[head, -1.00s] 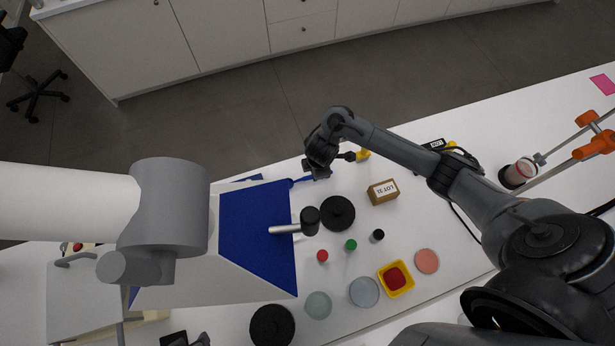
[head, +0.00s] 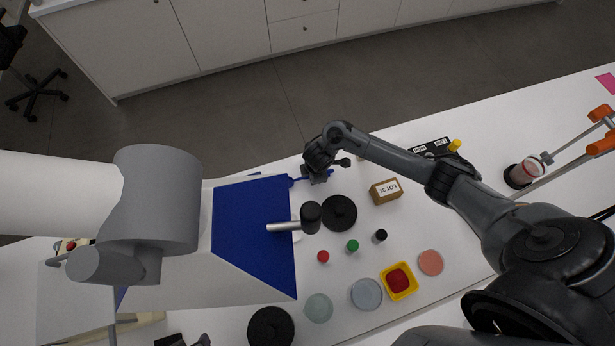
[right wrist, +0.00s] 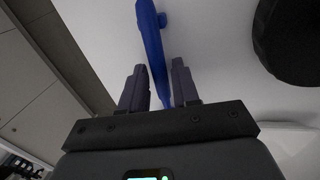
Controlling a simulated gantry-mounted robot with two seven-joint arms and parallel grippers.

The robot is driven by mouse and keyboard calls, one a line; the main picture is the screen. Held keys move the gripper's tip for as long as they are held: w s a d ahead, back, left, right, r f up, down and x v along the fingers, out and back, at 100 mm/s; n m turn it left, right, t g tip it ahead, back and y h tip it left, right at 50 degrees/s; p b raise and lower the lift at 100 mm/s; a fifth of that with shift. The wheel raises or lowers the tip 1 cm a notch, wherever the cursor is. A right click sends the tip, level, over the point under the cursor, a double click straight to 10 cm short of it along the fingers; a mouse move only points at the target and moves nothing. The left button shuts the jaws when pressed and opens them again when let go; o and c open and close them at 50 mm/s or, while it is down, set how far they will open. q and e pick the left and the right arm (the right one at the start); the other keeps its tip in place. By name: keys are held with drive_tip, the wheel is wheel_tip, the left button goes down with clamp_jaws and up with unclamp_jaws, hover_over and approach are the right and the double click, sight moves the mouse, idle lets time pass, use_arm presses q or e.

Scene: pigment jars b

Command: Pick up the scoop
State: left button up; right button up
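The blue scoop (head: 296,182) lies at the far edge of the white table, beside the blue-topped box. My right gripper (head: 318,176) is over it, and part of the scoop shows on either side. In the right wrist view, the scoop's blue handle (right wrist: 153,45) runs between the two fingers of my right gripper (right wrist: 160,80). The fingers are apart, with narrow gaps beside the handle, and do not appear closed on it. My left gripper cannot be made out; dark parts at the bottom edge of the head view are unclear.
A blue-topped box (head: 250,225) stands left of the scoop. A black disc (head: 339,212) and a box labelled LOT 31 (head: 384,191) are near my right gripper. Small jars, round dishes and a yellow tray (head: 411,287) stand nearer. The table's far edge is close.

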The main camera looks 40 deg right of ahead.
clamp_jaws()
drive_tip(key=shift+r, duration=0.1)
